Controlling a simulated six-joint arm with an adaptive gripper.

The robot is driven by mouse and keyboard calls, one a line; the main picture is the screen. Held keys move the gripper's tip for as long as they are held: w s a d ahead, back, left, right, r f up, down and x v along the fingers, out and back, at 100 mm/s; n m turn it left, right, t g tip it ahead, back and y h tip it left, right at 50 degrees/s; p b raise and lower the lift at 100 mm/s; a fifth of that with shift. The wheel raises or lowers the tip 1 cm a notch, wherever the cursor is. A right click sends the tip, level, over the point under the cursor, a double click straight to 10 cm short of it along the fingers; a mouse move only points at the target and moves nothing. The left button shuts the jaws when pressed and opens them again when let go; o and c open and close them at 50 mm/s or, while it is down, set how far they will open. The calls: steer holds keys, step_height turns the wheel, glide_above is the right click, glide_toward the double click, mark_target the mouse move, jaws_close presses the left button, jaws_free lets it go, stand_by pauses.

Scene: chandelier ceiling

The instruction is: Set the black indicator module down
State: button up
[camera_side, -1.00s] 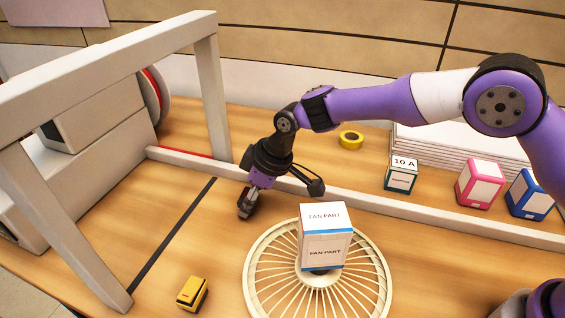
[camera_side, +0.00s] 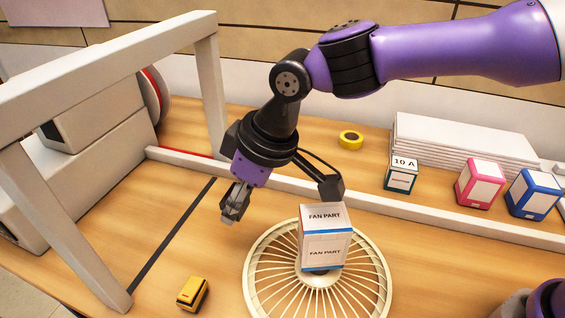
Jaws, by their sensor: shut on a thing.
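My gripper (camera_side: 238,195) points down above the wooden table, left of the fan grille. It is shut on the small black indicator module (camera_side: 232,209), which is partly hidden by the fingers. The module seems to be held above the table, near the black line, but the exact gap is hard to tell. A similar-sized yellow module (camera_side: 192,293) stands on the table at the lower left.
A white box marked FAN PART (camera_side: 325,238) stands on the round cream fan grille (camera_side: 262,258). A white frame (camera_side: 210,90) stands at left, its rail (camera_side: 420,213) crossing behind. Yellow tape (camera_side: 350,139), small boxes (camera_side: 401,175) and white sheets (camera_side: 455,145) lie beyond. Table around the black line (camera_side: 172,235) is clear.

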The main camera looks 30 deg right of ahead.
steer(key=w+d+m+t+h, duration=0.1)
steer(key=w+d+m+h, duration=0.3)
steer(key=d+m, duration=0.8)
steer(key=n, duration=0.3)
glide_toward(324, 169)
steer(key=shift+w+d+f+y, duration=0.1)
steer(key=shift+w+f+y, duration=0.35)
steer(key=shift+w, duration=0.4)
steer(key=shift+w+d+f, duration=0.15)
steer(key=shift+d+f, duration=0.05)
steer(key=shift+f, duration=2)
steer(key=shift+f, duration=0.15)
steer(key=o, duration=1)
